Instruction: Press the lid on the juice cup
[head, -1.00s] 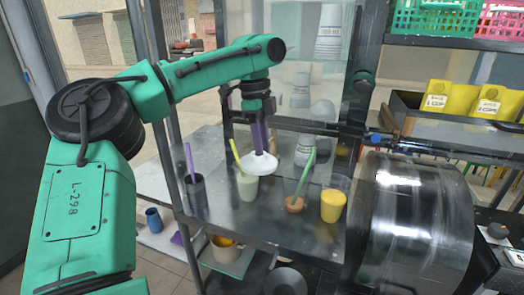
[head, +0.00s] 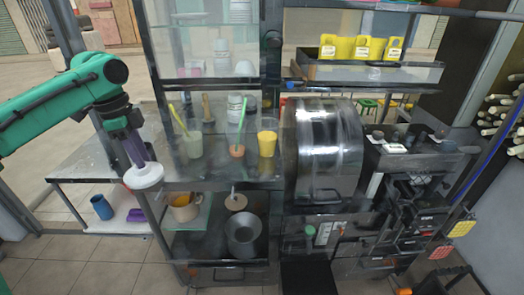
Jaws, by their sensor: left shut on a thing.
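My left gripper (head: 136,156) comes in from the left and points down, with purplish fingers. It is shut on a white round lid (head: 144,177), which hangs in the air near the left front edge of the metal counter. A clear cup of pale green juice (head: 194,146) stands upright on the counter, right of the lid and apart from it. A yellow-green straw leans out of that cup, and I see no lid on it. My right gripper is not in view.
A yellow cup (head: 267,144) and a small brown pot (head: 237,151) with a green straw stand right of the juice cup. A metal drum (head: 328,145) stands further right. An orange mug (head: 184,207) and a grey pot (head: 243,235) are on shelves below.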

